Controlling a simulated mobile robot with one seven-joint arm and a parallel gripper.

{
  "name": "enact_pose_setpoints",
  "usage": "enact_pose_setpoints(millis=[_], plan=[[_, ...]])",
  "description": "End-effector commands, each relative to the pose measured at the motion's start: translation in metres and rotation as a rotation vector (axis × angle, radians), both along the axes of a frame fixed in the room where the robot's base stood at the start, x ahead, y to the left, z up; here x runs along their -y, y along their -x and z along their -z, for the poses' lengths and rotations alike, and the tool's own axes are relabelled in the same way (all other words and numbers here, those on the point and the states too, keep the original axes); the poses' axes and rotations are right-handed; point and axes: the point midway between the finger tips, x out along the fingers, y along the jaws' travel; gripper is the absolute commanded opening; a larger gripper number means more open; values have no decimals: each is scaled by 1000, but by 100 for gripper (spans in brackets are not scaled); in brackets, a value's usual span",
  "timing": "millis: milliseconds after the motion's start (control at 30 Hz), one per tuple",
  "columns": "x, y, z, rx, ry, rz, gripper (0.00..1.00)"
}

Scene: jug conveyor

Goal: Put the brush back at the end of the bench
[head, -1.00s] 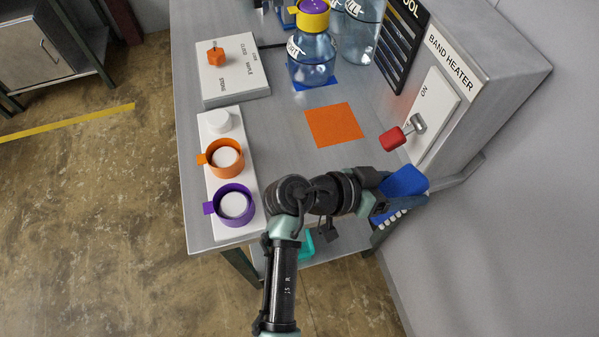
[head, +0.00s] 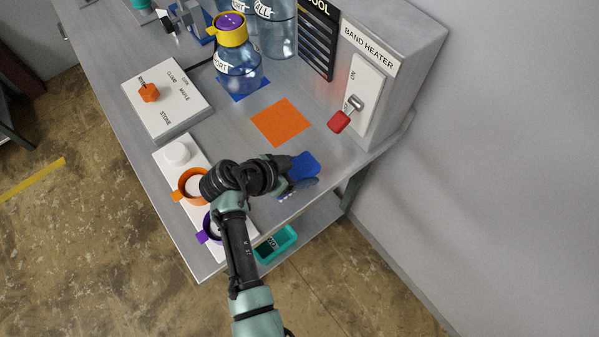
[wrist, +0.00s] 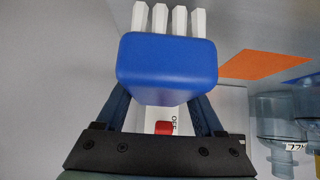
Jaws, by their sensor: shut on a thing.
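The brush has a blue block (head: 305,166) and white bristles, which show in the wrist view as a blue body (wrist: 168,68) with several white bristle tufts (wrist: 178,20). My gripper (head: 290,178) is shut on the brush, with one finger on each side of the blue block in the wrist view (wrist: 165,105). The brush is over the near right end of the grey bench (head: 232,130). I cannot tell whether the bristles touch the bench top.
An orange square (head: 281,122) lies behind the brush. A white strip with an orange ring (head: 183,190) and a purple ring (head: 207,232) is at left. A teal bin (head: 277,243) sits below.

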Motion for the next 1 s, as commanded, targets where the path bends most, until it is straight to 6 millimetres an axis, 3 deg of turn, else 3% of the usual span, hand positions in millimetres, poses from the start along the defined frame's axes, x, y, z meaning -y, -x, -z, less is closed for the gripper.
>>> enact_pose_setpoints(millis=[200,600,633,800,1000], plan=[[0,0,25,-1,0,-2,7],[0,0,30,1,0,-1,7],[0,0,31,-1,0,-1,71],[0,0,29,-1,0,-1,100],[0,0,29,-1,0,-1,100]])
